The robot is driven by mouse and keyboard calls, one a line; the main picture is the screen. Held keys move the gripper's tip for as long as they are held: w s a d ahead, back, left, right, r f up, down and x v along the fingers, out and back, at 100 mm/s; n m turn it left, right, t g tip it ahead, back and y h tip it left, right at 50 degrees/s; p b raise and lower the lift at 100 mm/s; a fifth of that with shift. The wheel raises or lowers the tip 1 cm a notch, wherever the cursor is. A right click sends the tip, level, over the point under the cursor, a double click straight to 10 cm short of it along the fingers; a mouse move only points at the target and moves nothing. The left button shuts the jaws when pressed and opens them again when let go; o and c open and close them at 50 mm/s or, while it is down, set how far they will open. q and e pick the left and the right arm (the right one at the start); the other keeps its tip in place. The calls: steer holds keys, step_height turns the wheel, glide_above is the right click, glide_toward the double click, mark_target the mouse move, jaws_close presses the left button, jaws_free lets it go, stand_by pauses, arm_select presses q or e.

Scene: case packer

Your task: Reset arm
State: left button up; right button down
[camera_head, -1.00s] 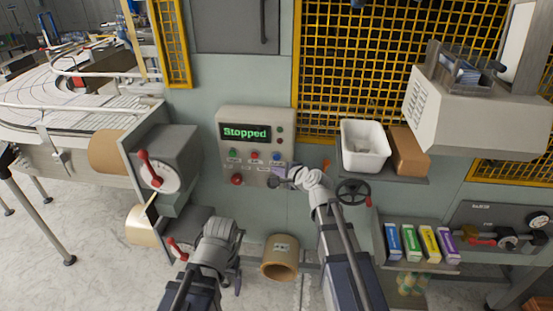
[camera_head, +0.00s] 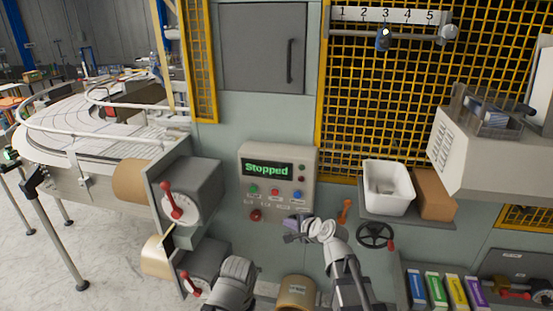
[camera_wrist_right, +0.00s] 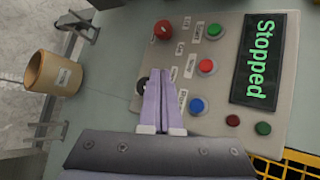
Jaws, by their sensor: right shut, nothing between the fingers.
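The control panel (camera_head: 309,185) is a grey box with a green "Stopped" display (camera_head: 267,170) and green, red and blue buttons. It also fills much of the right wrist view (camera_wrist_right: 217,108). My right gripper (camera_head: 291,226) is at the panel's lower right in the head view. In the right wrist view its pale purple fingers (camera_wrist_right: 163,82) are together and empty, in front of the panel's lower part. They partly hide a black round control (camera_wrist_right: 141,87). I cannot tell if they touch the panel. My left arm shows at the bottom of the head view; its fingers are out of sight.
A red mushroom knob (camera_head: 255,215) is on the panel's lower left. Right of my right arm are a black handwheel (camera_head: 375,235), a white bin (camera_head: 388,207) and a brown box (camera_head: 433,196). Red-handled roll units (camera_head: 180,200) stand left. A brown roll (camera_head: 297,292) is below.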

steer(key=s+a+f+n+g+b, duration=0.4)
steer(key=s+a+f+n, duration=0.25)
steer(key=f, duration=0.35)
steer(key=s+f+n+g+h+b, duration=0.3)
steer(key=s+f+n, duration=0.3)
steer(key=s, duration=0.4)
steer(key=s+d+f+n+g+h+b, duration=0.1)
steer(key=s+f+n+g+h+b, duration=0.2)
steer(key=s+f+n, duration=0.3)
steer(key=s+f+g+b, duration=0.1)
steer(key=s, duration=0.3)
steer(key=shift+d+h, duration=0.3)
steer(key=shift+f+n, duration=0.1)
steer(key=shift+n, duration=0.15)
